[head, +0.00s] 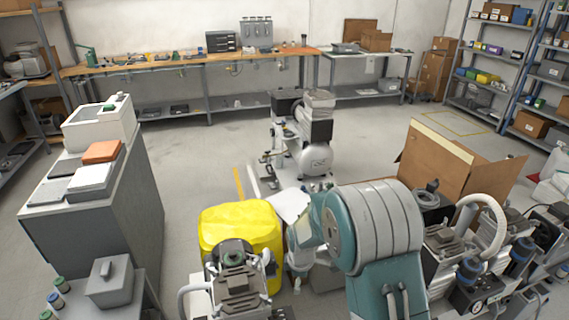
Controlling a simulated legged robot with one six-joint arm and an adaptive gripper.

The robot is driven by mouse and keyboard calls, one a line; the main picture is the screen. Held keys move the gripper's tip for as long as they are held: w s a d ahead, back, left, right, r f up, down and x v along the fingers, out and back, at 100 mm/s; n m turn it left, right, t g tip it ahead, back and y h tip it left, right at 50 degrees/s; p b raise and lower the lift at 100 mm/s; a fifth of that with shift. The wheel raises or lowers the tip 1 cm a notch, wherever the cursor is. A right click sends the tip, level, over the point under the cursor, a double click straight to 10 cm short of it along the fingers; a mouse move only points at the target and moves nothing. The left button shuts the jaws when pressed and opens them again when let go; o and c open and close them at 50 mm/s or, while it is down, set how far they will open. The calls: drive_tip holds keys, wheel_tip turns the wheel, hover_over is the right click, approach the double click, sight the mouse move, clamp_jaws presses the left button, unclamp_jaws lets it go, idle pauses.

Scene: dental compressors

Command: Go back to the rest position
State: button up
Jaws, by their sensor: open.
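My arm (375,225), teal with a grey banded joint, rises from the bottom edge right of the middle. Its smaller wrist links (300,235) bend down on its left, beside a yellow-covered thing. I cannot make out my gripper; the arm's own links seem to hide it. What the jaws hold, if anything, does not show.
A compressor (317,150) stands on the floor ahead. A yellow-covered block (240,225) and another compressor (238,285) are close at front left. Several compressors (480,250) and an open cardboard box (450,160) crowd the right. A grey cabinet (100,220) stands left.

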drive_tip(key=s+d+r+m+t, duration=0.1)
drive_tip(key=s+d+r+m, duration=0.15)
drive_tip(key=r, duration=0.45)
drive_tip(key=s+d+r+m, duration=0.2)
drive_tip(key=s+r, duration=0.1)
drive_tip(key=r, duration=0.3)
drive_tip(key=s+d+r+m+t, duration=0.1)
drive_tip(key=s+d+r+m, duration=0.15)
drive_tip(key=r, duration=0.45)
drive_tip(key=s+d+r+m, duration=0.1)
drive_tip(key=s+r+m, duration=0.2)
drive_tip(key=s, duration=0.3)
drive_tip(key=s+d+r+m+t, duration=0.1)
drive_tip(key=s+d+r+m, duration=0.1)
drive_tip(key=s, duration=0.4)
drive_tip(key=s+d+r+m+t, duration=0.1)
drive_tip(key=s+r+m, duration=0.3)
drive_tip(key=s, duration=0.2)
drive_tip(key=shift+s+d+m, duration=0.25)
drive_tip(key=shift+s+m, duration=0.05)
drive_tip(key=shift+s, duration=0.1)
